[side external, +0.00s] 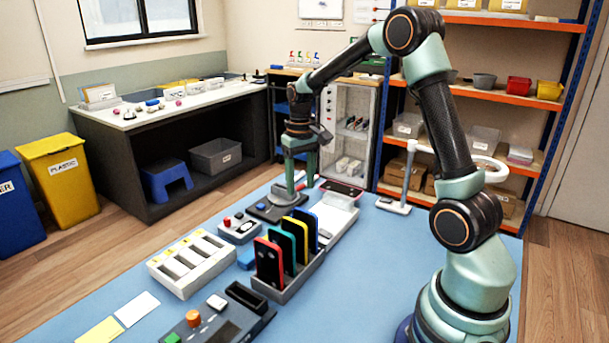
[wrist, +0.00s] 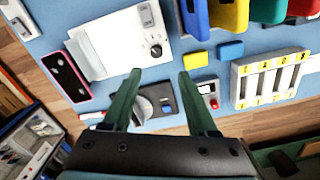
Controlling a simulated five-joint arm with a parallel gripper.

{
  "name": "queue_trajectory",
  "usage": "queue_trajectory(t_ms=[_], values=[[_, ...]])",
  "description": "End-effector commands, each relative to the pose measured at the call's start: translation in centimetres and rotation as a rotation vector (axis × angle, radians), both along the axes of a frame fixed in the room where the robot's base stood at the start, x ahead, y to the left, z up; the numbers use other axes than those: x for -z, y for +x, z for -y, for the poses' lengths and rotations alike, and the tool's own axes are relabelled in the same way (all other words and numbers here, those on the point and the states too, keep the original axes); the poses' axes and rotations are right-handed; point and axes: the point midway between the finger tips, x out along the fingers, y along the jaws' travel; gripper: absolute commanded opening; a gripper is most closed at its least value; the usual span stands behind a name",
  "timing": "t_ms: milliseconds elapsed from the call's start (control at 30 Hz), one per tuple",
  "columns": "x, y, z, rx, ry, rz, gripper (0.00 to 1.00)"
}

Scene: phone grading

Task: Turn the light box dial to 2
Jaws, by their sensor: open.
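My gripper (wrist: 159,73) is open and empty, fingers pointing down; it also shows in the side view (side external: 300,184). It is over a dark flat box (side external: 262,212) with a round grey dial. In the wrist view the dial (wrist: 146,106) shows between the fingers, partly behind the left one. I cannot tell whether the fingers touch it, and its marks are not legible. Beside it is a flat white panel (wrist: 105,38), also in the side view (side external: 338,200), with a small round knob (wrist: 156,50). I cannot tell for sure which unit is the light box.
A pink-edged phone (wrist: 66,77) lies beside the white panel. A rack of coloured phones (side external: 290,272), a small box with a red button (side external: 238,230) and a white slotted tray (side external: 190,262) stand nearby.

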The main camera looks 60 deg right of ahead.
Motion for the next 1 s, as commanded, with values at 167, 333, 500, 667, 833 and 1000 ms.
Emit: queue_trajectory(t_ms=[167, 333, 500, 667, 833, 1000], values=[[3.4, -0.2, 0.1, 0.000, 0.002, -0.006, 0.59], [6.7, -0.3, 0.3, 0.000, 0.002, -0.005, 0.59], [9.1, -0.3, 0.4, 0.000, 0.001, -0.003, 0.59], [10.3, -0.3, 0.5, 0.000, 0.000, -0.001, 0.59], [10.6, -0.3, 0.5, 0.000, 0.000, 0.001, 0.59], [10.6, -0.3, 0.5, 0.000, 0.000, 0.001, 0.59]])
